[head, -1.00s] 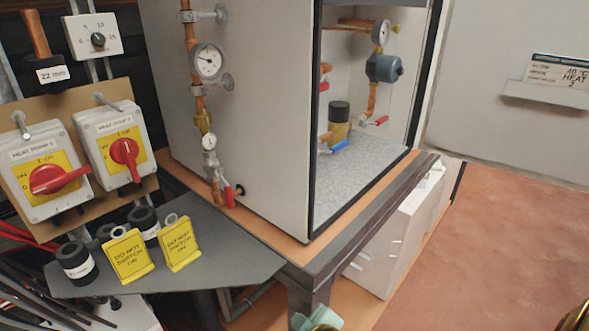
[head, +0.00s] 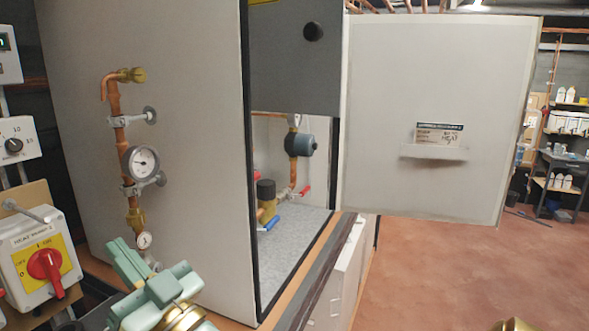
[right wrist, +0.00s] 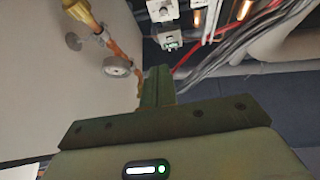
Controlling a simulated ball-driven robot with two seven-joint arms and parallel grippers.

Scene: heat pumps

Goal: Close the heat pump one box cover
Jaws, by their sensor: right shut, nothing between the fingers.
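The heat pump box (head: 190,120) is a large pale cabinet with its front open. Its cover (head: 440,75) is a white panel with a label and small ledge, swung open to the right of the opening. The opening shows a dark upper panel (head: 295,60), copper pipes and a grey floor. My right gripper (head: 128,262) is green, low in front of the box's left side wall, well away from the cover. Its fingers (right wrist: 157,85) are shut and empty in the right wrist view, near a gauge on the side wall. My left gripper is not in view.
Pipes with a gauge (head: 140,160) stick out from the side wall above my right gripper. A yellow switch box with a red knob (head: 45,264) is at the lower left. Reddish floor (head: 450,270) lies clear below the cover; shelves (head: 567,150) stand far right.

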